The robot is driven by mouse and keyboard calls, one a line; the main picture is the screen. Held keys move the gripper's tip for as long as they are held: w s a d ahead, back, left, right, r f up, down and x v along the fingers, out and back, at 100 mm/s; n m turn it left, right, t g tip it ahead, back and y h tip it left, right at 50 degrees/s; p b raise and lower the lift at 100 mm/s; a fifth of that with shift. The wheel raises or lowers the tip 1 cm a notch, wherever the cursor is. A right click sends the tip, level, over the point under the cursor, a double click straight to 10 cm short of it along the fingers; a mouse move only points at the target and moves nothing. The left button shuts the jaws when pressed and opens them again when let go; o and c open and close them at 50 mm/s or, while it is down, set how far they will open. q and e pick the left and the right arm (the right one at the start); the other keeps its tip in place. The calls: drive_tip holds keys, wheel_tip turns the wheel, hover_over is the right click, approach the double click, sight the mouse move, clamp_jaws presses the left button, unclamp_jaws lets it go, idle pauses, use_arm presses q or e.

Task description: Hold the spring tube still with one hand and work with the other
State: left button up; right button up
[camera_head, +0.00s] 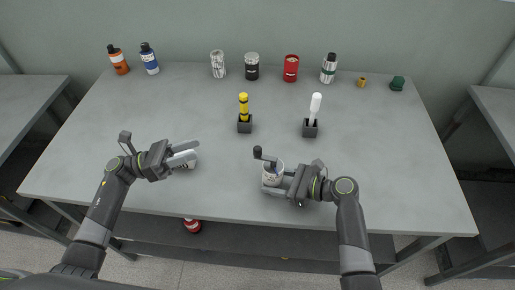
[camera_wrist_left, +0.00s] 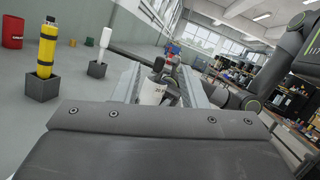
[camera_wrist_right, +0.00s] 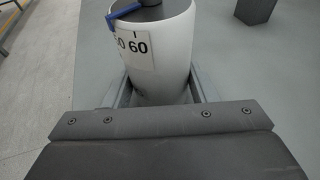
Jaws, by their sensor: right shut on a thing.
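The white spring tube (camera_head: 272,174) stands upright near the table's front edge, with a dark crank-like handle (camera_head: 265,156) on top. My right gripper (camera_head: 275,181) is shut around it. In the right wrist view the tube (camera_wrist_right: 163,62) fills the jaws and shows a "60" label and a blue pointer at its rim. My left gripper (camera_head: 192,155) is open, low over the table's left part, well apart from the tube. The left wrist view shows the tube (camera_wrist_left: 152,92) beyond the open fingers.
A yellow tool (camera_head: 243,105) and a white-handled tool (camera_head: 315,104) stand in dark block holders mid-table. Bottles, cans and small items line the back edge, including a red can (camera_head: 291,68) and a green item (camera_head: 397,84). The table between my grippers is clear.

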sight(258, 148)
use_arm(q)
drive_tip(key=d+m+g, duration=0.1)
drive_tip(key=d, duration=0.4)
drive_tip(key=w+d+m+g+y, duration=0.1)
drive_tip(key=d+m, duration=0.1)
drive_tip(key=d, duration=0.4)
drive_tip(key=w+d+m+g+y, duration=0.1)
drive_tip(key=d+m, duration=0.1)
drive_tip(key=d, duration=0.4)
drive_tip(key=shift+w+d+f+g, duration=0.1)
drive_tip(key=shift+w+f+g, duration=0.05)
drive_tip(key=shift+f+g, duration=0.15)
clamp_jaws()
